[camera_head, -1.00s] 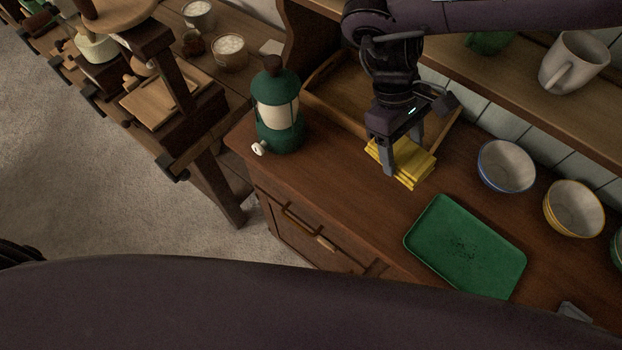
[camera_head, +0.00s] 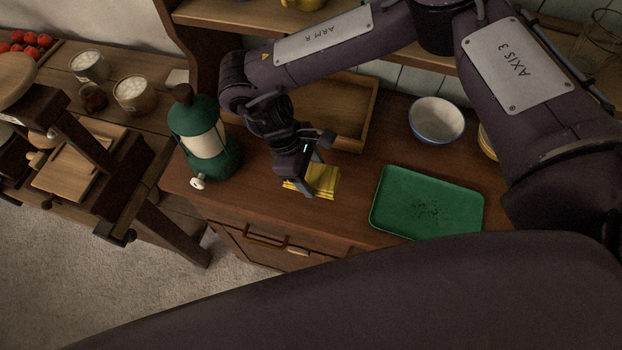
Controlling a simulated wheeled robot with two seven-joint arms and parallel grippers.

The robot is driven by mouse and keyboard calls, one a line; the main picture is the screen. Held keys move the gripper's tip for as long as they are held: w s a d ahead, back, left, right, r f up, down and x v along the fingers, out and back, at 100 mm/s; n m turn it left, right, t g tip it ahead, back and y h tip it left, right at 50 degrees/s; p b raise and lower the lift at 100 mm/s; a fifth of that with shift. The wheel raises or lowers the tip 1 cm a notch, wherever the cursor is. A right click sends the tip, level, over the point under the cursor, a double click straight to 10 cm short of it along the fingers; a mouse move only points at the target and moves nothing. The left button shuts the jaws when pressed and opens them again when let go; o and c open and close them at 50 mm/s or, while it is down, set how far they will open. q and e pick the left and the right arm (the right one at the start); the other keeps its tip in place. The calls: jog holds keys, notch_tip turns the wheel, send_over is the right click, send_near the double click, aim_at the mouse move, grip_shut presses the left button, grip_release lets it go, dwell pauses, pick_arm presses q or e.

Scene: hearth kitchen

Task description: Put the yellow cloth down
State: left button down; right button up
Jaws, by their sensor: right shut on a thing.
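The folded yellow cloth (camera_head: 325,183) is at the front of the wooden counter, between the green lantern and the green tray. My right gripper (camera_head: 304,186) points down at it and is shut on its left part. The cloth looks very low over the counter top; I cannot tell whether it touches the wood. My right arm reaches in from the upper right and hides part of the counter's back. My left gripper is not in view.
A green lantern (camera_head: 203,140) stands left of the gripper. A wooden tray (camera_head: 352,128) lies behind it. The green tray (camera_head: 427,203) is to the right, with a blue-rimmed bowl (camera_head: 436,121) behind. Bare counter lies between cloth and green tray.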

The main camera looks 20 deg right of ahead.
aim_at(311, 182)
jog(key=shift+f, duration=2.2)
jog(key=shift+f, duration=0.1)
jog(key=o, duration=0.9)
jog(key=shift+r, duration=0.3)
jog(key=b+v, duration=0.1)
jog(key=v, duration=1)
jog(key=shift+w+a+r, duration=0.1)
jog(key=shift+w+r, duration=0.05)
jog(key=shift+r, duration=0.2)
